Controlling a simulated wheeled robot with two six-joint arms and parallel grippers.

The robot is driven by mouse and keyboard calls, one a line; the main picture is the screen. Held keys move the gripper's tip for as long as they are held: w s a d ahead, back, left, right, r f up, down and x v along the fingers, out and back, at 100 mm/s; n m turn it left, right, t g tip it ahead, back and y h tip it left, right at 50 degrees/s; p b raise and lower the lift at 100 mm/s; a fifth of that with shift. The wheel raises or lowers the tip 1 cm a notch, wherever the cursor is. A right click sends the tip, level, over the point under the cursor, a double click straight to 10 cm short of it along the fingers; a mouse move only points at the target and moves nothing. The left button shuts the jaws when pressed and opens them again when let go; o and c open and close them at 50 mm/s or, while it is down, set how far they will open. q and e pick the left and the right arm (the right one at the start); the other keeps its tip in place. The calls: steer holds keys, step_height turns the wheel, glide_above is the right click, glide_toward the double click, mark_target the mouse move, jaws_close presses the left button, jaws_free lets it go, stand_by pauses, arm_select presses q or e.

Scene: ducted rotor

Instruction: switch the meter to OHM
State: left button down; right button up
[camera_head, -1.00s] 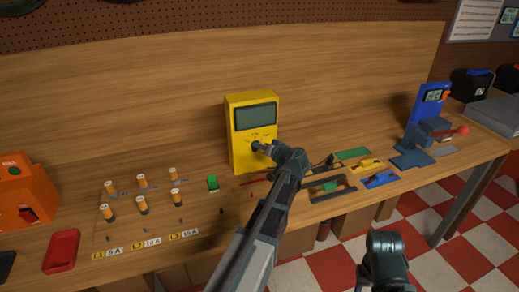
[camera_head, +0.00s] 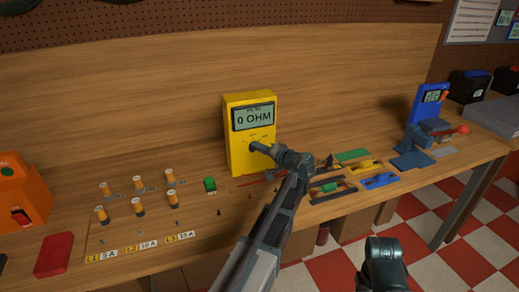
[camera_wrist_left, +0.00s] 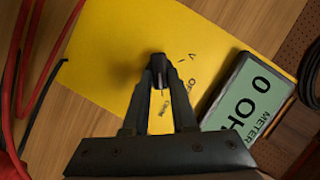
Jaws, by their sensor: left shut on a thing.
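The yellow meter (camera_head: 237,155) stands upright on the bench against the wooden back panel. Its display (camera_head: 253,117) is lit and reads "0 OHM"; it also shows in the left wrist view (camera_wrist_left: 243,105). My left gripper (camera_head: 256,147) is at the lower front of the meter. In the left wrist view its fingertips (camera_wrist_left: 159,68) are shut on the dark selector knob (camera_wrist_left: 158,60), beside small printed markings. The fingers hide much of the knob. My right arm (camera_head: 383,262) shows at the bottom, but its fingers cannot be made out.
Several orange-and-black cylinders (camera_head: 138,206) stand on the bench to the left. Red leads (camera_wrist_left: 22,70) run beside the meter. A tray with small parts (camera_head: 330,187) lies to the right.

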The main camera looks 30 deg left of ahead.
arm_select(q)
steer(key=c, duration=0.7)
jaws_free()
steer(key=p+v, duration=0.3)
steer(key=v, duration=1.1)
steer(key=shift+f, duration=0.1)
steer(key=s+d+f+m+g+h, duration=0.1)
steer(key=s+d+f+h, duration=0.1)
steer(key=s+d+f, duration=0.1)
steer(key=s+d+f+m+g+h, duration=0.1)
steer(key=s+d+f+h, duration=0.2)
steer(key=s+d+f, duration=0.1)
steer(key=s+d+f+g+h, duration=0.1)
steer(key=s+d+f+h, duration=0.1)
steer(key=s+d+f, duration=0.2)
steer(key=shift+s+d+f+m, duration=0.15)
steer(key=shift+s+f+m, duration=0.25)
steer(key=shift+f, duration=0.35)
steer(key=s+d+f+m+g+h, duration=0.1)
steer(key=s+d+h, duration=0.1)
steer(key=s+d, duration=0.1)
steer(key=s+d+f+m+g+h, duration=0.1)
steer(key=s+d+f+h, duration=0.1)
steer(key=s+d, duration=0.2)
steer(key=s+d+f+m+g+h, duration=0.1)
steer(key=s+d+h, duration=0.1)
steer(key=s+d, duration=0.2)
steer(key=shift+s+d+f, duration=0.15)
steer(key=shift+d+f, duration=0.1)
steer(key=shift+d, duration=0.4)
